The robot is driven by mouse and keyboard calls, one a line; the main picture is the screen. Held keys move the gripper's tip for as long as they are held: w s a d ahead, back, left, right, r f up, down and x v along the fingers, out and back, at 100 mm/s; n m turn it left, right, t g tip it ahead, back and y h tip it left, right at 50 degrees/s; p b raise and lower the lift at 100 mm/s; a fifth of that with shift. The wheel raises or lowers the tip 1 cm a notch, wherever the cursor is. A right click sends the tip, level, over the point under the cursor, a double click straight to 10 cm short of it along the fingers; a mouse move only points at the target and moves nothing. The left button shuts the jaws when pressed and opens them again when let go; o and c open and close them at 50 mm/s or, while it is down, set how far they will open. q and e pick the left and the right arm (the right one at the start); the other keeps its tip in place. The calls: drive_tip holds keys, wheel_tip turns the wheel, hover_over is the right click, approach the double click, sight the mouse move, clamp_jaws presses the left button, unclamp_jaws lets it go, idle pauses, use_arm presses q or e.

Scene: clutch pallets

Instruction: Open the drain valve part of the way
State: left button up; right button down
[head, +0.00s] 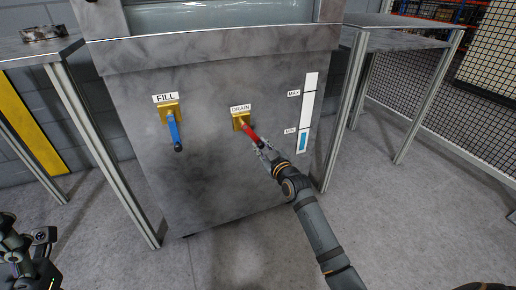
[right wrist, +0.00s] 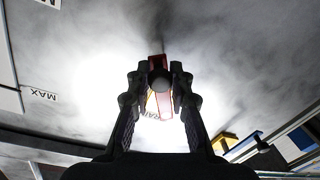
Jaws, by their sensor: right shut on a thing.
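The drain valve has a red handle (head: 252,134) on a yellow mount (head: 240,121), under the DRAIN label on the grey tank front. The handle slants down to the right from its pivot. My right gripper (head: 264,147) is shut on the handle's lower end. In the right wrist view, the red handle (right wrist: 156,64) and its dark end knob (right wrist: 159,82) sit between the two fingers (right wrist: 158,90). Part of my left arm shows at the lower left of the head view; its fingers cannot be made out.
The fill valve's blue handle (head: 174,130) hangs nearly straight down, left of the drain valve. A level gauge (head: 307,112) on the right shows blue near the MIN mark. Metal tables (head: 400,40) stand at both sides. The floor in front is clear.

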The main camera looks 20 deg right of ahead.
drive_tip(key=shift+d+r+n, duration=0.25)
drive_tip(key=shift+r+n, duration=0.05)
drive_tip(key=shift+n, duration=0.1)
drive_tip(key=c, duration=1.2)
unclamp_jaws()
drive_tip(key=shift+s+f, duration=0.1)
drive_tip(key=shift+s, duration=0.05)
drive_tip(key=shift+s+d+r, duration=0.1)
drive_tip(key=shift+s+d, duration=0.1)
drive_tip(key=shift+s, duration=1.7)
drive_tip(key=shift+s+d+r, duration=0.15)
drive_tip(key=shift+s, duration=1.8)
drive_tip(key=shift+s+d+r, duration=0.1)
drive_tip(key=shift+s+d, duration=0.1)
drive_tip(key=shift+s, duration=1.7)
